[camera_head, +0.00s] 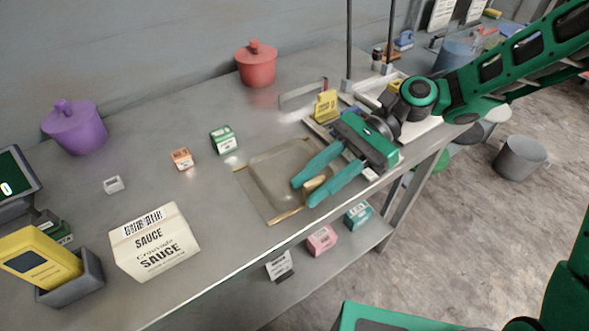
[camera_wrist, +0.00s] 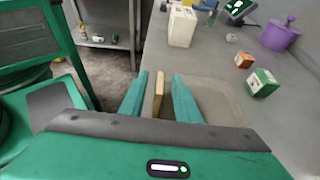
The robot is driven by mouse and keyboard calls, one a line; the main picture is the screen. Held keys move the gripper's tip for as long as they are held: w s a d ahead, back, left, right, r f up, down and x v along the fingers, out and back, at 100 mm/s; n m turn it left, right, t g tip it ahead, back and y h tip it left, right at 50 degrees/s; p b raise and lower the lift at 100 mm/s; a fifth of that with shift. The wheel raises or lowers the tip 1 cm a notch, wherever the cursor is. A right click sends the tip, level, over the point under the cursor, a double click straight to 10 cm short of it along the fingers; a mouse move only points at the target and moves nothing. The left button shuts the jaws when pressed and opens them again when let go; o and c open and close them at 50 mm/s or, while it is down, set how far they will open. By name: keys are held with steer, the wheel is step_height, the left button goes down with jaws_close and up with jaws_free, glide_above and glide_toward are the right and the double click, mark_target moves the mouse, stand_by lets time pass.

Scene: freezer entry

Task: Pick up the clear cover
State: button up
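The clear cover (camera_head: 272,178) looks like a shallow see-through rectangle with tan edges, lying flat on the grey metal table near its front edge. It also shows in the wrist view (camera_wrist: 222,98), beyond and right of the fingers. My gripper (camera_head: 305,192) is open, its two teal fingers reaching over the cover's right side. In the wrist view my gripper (camera_wrist: 158,88) has a narrow tan strip (camera_wrist: 158,96) between its fingers, with gaps on both sides. I cannot tell whether this strip belongs to the cover. My gripper hides part of the cover's right side.
A green box (camera_head: 223,139) and an orange box (camera_head: 182,158) stand left of the cover. A sauce carton (camera_head: 154,243), a purple pot (camera_head: 76,127) and a red pot (camera_head: 256,65) stand farther off. A yellow item (camera_head: 326,105) is behind my gripper. A lower shelf (camera_head: 300,272) holds small boxes.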

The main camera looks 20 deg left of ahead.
steer(key=shift+c, duration=0.3)
jaws_close()
